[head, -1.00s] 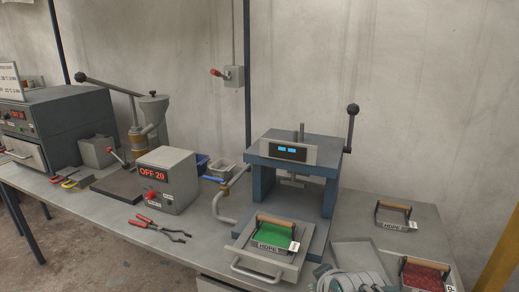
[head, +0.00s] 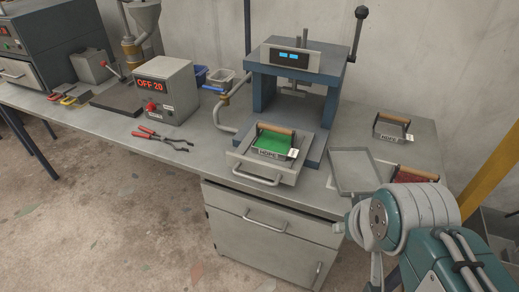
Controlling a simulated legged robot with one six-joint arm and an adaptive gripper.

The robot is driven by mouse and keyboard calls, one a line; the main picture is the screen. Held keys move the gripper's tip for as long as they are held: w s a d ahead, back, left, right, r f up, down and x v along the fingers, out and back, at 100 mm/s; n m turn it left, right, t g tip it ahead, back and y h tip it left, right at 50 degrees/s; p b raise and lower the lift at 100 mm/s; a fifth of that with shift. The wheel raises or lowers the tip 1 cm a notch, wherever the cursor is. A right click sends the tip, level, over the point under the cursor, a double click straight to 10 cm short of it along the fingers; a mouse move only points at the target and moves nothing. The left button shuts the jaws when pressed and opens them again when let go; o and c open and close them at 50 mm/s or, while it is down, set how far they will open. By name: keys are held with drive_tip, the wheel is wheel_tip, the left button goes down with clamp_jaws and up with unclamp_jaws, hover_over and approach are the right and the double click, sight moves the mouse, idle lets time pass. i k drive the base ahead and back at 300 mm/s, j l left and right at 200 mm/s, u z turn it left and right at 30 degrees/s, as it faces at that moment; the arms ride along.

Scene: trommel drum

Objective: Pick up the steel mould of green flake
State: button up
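The steel mould of green flake (head: 274,142) sits on the pulled-out tray (head: 240,158) at the front of the press. It has a wooden-topped handle and an HDPE label on its front. My arm is at the lower right, to the right of the mould and apart from it. My gripper's fingers do not show clearly, so its opening cannot be read.
The blue-grey press (head: 330,70) stands behind the mould. To the right are an empty grey tray (head: 354,170), a red-flake mould (head: 415,175) and another mould (head: 392,128). Red-handled tongs (head: 162,139) and a control box (head: 164,92) are left. Drawers (head: 275,225) are below.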

sight(274, 142)
drive_tip(key=i+j+z, duration=0.4)
drive_tip(key=j, duration=0.15)
drive_tip(key=j+z, duration=0.15)
drive_tip(key=j, duration=0.15)
drive_tip(key=i+j+z, duration=0.2)
drive_tip(key=j, duration=0.15)
drive_tip(key=k+l, duration=0.05)
